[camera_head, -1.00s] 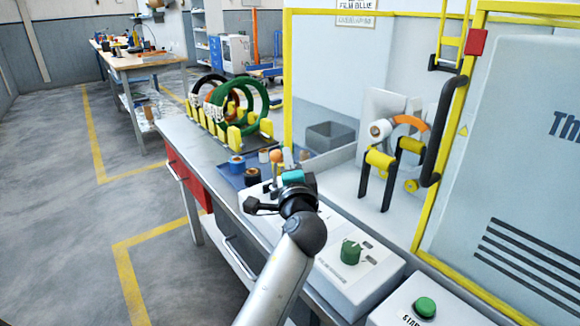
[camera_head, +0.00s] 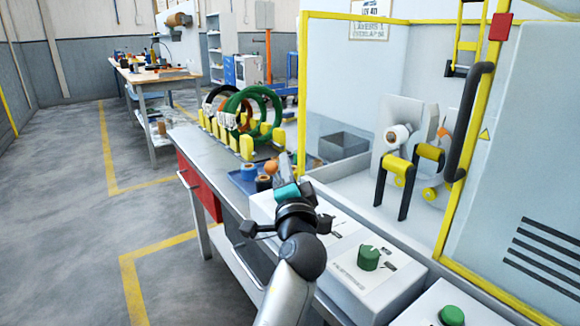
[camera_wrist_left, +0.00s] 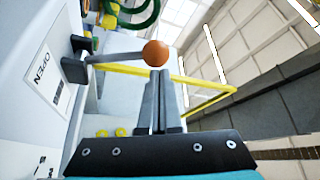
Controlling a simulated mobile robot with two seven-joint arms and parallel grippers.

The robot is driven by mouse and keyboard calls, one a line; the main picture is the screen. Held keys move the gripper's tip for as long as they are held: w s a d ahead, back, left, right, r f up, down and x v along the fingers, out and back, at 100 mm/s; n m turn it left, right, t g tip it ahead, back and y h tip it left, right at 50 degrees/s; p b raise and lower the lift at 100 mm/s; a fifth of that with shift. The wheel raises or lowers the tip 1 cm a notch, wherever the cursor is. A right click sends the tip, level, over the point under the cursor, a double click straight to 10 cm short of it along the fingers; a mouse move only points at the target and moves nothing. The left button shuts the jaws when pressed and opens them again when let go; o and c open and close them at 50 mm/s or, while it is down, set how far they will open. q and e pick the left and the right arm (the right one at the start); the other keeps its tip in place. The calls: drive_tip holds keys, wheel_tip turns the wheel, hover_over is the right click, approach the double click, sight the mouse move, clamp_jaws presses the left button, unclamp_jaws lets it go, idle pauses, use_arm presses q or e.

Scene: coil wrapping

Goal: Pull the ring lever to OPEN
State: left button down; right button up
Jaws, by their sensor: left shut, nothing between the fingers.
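The ring lever shows in the wrist view as a grey rod (camera_wrist_left: 115,57) with an orange ball knob (camera_wrist_left: 155,53), coming out of a black pivot on the panel's face. An OPEN label (camera_wrist_left: 40,68) is on the panel near that pivot. In the head view the orange knob (camera_head: 270,167) is just left of my left gripper (camera_head: 283,162). My left gripper is shut and empty; its fingertips (camera_wrist_left: 159,76) are right at the knob, touching or nearly so. The rod is largely hidden by my gripper in the head view. My right gripper is out of view.
The panel box (camera_head: 345,285) carries a green knob (camera_head: 368,257). A green button (camera_head: 452,315) is on the box beside it. The wrapping machine (camera_head: 412,165) stands behind a yellow frame (camera_head: 302,100). Coils (camera_head: 262,105) stand in a yellow rack beyond the blue tray (camera_head: 237,178).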

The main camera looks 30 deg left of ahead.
use_arm(q)
drive_tip(key=shift+s+a, duration=0.15)
drive_tip(key=shift+s, duration=0.2)
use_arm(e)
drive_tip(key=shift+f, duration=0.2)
use_arm(q)
drive_tip(key=shift+s+f, duration=0.1)
